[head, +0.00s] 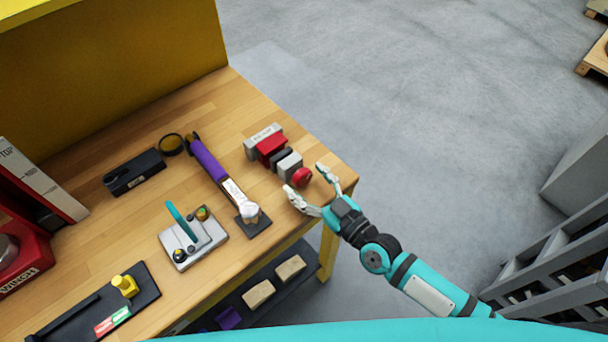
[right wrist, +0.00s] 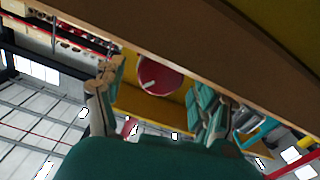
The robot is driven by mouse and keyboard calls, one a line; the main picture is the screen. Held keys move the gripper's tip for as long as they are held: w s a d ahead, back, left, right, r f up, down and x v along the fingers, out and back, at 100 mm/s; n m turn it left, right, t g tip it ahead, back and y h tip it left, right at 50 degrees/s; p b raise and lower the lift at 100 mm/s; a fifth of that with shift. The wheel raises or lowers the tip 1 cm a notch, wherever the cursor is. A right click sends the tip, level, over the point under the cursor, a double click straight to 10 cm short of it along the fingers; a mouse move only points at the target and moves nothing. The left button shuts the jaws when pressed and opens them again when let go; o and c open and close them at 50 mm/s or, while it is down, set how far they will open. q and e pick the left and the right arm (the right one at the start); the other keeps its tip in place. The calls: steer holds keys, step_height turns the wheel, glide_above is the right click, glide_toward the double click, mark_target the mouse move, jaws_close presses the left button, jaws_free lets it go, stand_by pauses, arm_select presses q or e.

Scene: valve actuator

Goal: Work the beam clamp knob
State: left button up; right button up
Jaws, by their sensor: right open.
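The clamp device (head: 270,150) lies near the right edge of the wooden bench. It has a pale labelled plate, a red block, and dark and grey sections. Its round red knob (head: 302,177) faces my right arm. My right gripper (head: 304,180) is open, its fingertips on either side of the knob. In the right wrist view the knob (right wrist: 160,74) shows as a red disc with a white mark, between the spread fingers (right wrist: 158,90). I cannot tell whether a fingertip touches it. My left gripper is not in view.
Left of the clamp stand a purple-handled device (head: 207,160), a grey box with a teal lever (head: 195,240), a black case (head: 134,172) and a black board with a yellow knob (head: 124,286). A yellow panel (head: 120,70) backs the bench. Open floor lies beyond the bench's right edge.

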steer(key=shift+w+a, duration=0.45)
steer(key=shift+w, duration=0.1)
steer(key=c, duration=1.2)
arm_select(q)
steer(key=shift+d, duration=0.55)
arm_select(e)
steer(key=m, duration=0.3)
arm_select(q)
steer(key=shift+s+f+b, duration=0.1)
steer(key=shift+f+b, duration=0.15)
steer(key=shift+b, duration=0.05)
arm_select(e)
steer(key=shift+w+m, duration=0.1)
steer(key=shift+m, duration=1.8)
